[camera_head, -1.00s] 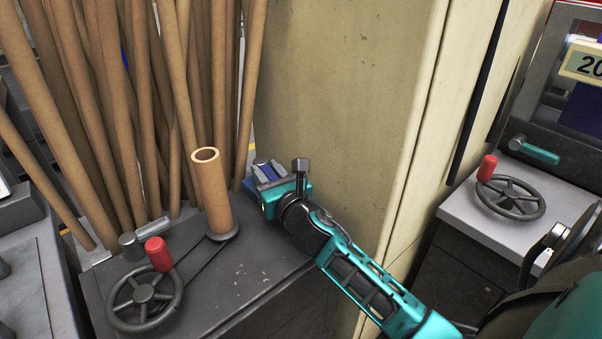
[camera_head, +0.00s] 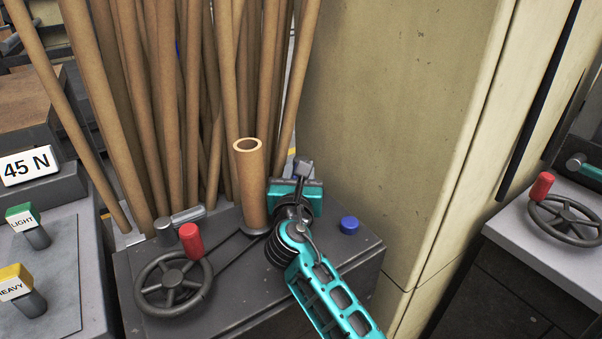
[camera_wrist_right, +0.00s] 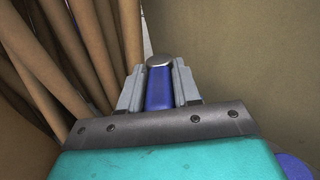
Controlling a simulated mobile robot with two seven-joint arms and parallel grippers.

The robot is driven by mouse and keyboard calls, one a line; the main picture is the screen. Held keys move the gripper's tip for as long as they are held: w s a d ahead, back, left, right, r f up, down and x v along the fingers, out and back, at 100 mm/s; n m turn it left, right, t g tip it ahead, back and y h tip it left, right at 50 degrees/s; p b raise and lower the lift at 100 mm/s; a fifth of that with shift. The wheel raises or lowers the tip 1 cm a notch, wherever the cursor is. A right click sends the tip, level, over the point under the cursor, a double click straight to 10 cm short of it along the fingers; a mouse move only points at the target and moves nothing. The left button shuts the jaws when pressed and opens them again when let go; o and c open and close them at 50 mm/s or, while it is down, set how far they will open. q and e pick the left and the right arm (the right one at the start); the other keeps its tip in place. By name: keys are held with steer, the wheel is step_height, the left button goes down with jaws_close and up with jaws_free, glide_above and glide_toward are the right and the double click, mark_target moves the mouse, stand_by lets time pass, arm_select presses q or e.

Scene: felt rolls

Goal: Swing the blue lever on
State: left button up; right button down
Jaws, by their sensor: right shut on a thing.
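The blue lever (camera_wrist_right: 159,90) stands between the two grey fingers of my right gripper (camera_wrist_right: 158,85) in the right wrist view, with a round grey end just beyond them. The fingers are shut on the lever from both sides. In the head view my right gripper (camera_head: 301,180) is at the back of the dark machine top (camera_head: 240,290), just right of the short cardboard tube. The gripper hides the lever there. My left gripper is not in view.
A short cardboard tube (camera_head: 254,190) stands close left of the gripper. A blue round knob (camera_head: 349,225) is to its right. A handwheel (camera_head: 173,284) with a red handle is at front left. Tall brown rolls (camera_head: 180,100) and a beige cabinet (camera_head: 400,120) rise behind.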

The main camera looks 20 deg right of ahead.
stand_by(0.3)
steer(key=c, duration=0.9)
jaws_free()
